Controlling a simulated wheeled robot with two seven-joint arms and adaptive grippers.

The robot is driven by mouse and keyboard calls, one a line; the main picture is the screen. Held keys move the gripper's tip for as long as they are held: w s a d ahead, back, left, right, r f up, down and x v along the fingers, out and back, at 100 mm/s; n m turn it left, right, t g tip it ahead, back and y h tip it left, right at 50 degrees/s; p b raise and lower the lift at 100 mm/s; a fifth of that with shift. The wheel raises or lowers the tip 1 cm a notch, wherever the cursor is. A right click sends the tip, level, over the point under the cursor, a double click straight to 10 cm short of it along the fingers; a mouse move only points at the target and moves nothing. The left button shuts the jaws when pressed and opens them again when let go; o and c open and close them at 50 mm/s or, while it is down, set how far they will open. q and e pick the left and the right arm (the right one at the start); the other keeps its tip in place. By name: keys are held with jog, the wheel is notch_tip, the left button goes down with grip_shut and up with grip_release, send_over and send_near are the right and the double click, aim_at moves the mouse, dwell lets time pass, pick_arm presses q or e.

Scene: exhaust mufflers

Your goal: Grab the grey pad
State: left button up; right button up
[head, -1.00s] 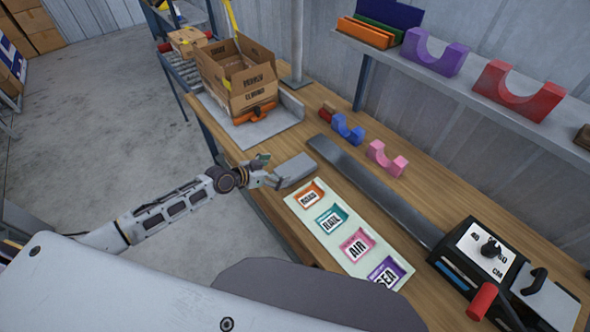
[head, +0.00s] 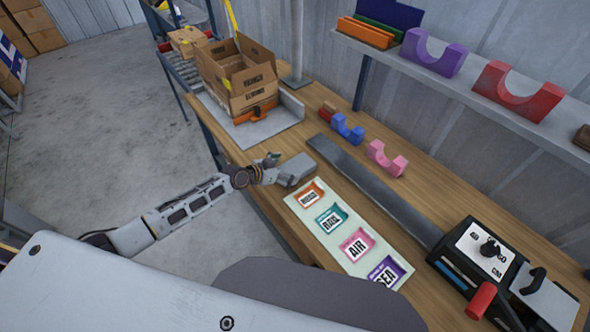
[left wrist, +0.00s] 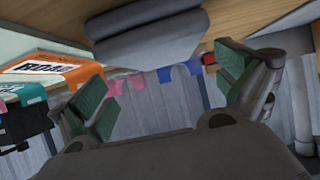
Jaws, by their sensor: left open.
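The grey pad (head: 298,169) lies on the wooden bench top, just beyond the upper end of the label sheet (head: 325,250). My left gripper (head: 276,169) is at the pad's left end, and its fingers overlap that end in the head view. In the left wrist view the grey pad (left wrist: 150,38) is large at the top centre, ahead of the gap between the two green-lined fingers. The left gripper (left wrist: 165,90) is spread open, and nothing is clamped in it. Whether a finger touches the pad cannot be told. My right gripper is not in view.
A cardboard box (head: 238,80) stands beyond the pad. A long dark metal bar (head: 375,195), a blue cradle (head: 347,129) and a pink cradle (head: 386,159) are to the right. A black device (head: 490,265) sits at lower right. Open floor lies left of the bench.

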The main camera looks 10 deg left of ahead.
aim_at(294, 168)
pick_arm(q)
jog(key=shift+w, duration=0.1)
jog(key=shift+a+f+x, duration=0.1)
jog(key=shift+x, duration=1.15)
jog(key=shift+a+f+x, duration=0.1)
jog(key=shift+f+x, duration=0.05)
jog(key=shift+x, duration=1.15)
jog(key=c, duration=0.6)
jog(key=shift+c, duration=0.6)
